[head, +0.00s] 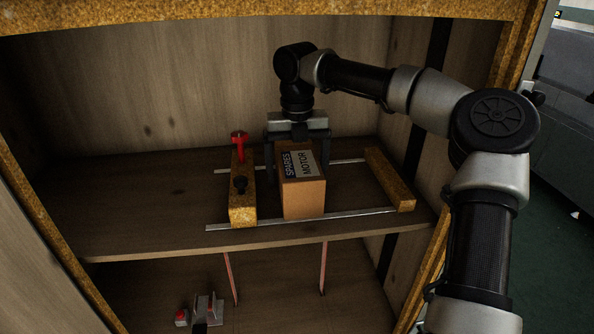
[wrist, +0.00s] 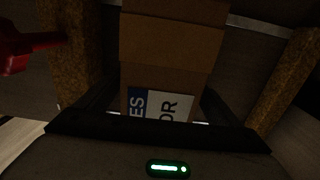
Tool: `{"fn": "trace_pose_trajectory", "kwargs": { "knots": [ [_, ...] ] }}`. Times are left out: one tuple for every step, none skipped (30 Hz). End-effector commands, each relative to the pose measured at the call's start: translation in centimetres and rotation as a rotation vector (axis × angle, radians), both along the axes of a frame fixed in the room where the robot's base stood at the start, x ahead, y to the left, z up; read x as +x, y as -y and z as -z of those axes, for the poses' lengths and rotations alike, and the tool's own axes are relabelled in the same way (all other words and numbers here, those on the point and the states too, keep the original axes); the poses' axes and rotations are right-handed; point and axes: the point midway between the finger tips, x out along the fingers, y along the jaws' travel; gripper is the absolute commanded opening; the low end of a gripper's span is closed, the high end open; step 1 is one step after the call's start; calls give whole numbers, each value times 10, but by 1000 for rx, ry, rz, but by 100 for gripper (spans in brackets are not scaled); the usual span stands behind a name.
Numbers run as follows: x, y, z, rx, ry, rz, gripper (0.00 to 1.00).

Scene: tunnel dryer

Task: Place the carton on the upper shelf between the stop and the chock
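The brown carton (head: 304,202), with a blue and white "SPARES MOTOR" label, stands upright on the upper shelf (head: 130,215). It is between a left block (head: 243,207) with a red handle and black knob and a plain right block (head: 390,180). I cannot tell which is stop or chock. The carton is close to the left block; a wider gap lies to its right. My gripper (head: 298,160) is above it, fingers down on both sides. Whether they press on it is unclear. The carton (wrist: 172,40) also shows between the fingers in the wrist view.
Two metal rails run across the shelf under the blocks; the front rail (head: 360,212) passes by the carton's base. The red handle (head: 239,142) rises left of my gripper. Cabinet walls close in the back and sides. A small metal fixture (head: 207,306) is below.

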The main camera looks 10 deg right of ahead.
Motion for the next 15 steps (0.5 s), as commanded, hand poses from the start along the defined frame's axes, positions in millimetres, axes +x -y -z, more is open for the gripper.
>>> {"fn": "trace_pose_trajectory", "kwargs": {
  "knots": [
    [0, 0, 0, 0, 0, 0, 87],
    [0, 0, 0, 0, 0, 0, 87],
    [0, 0, 0, 0, 0, 0, 87],
    [0, 0, -1, 0, 0, 0, 87],
    [0, 0, -2, 0, 0, 0, 87],
    [0, 0, -4, 0, 1, 0, 87],
    [0, 0, -7, 0, 1, 0, 87],
    [0, 0, -10, 0, 2, 0, 87],
    [0, 0, -16, -1, 2, -1, 87],
    [0, 0, -21, -1, 2, -1, 87],
    [0, 0, -27, -1, 3, 0, 87],
    [1, 0, -35, -1, 3, 1, 87],
    [1, 0, -40, -1, 3, 1, 87],
    [1, 0, -45, -1, 2, 1, 87],
    [1, 0, -52, -1, 1, 2, 87]
  ]
}}
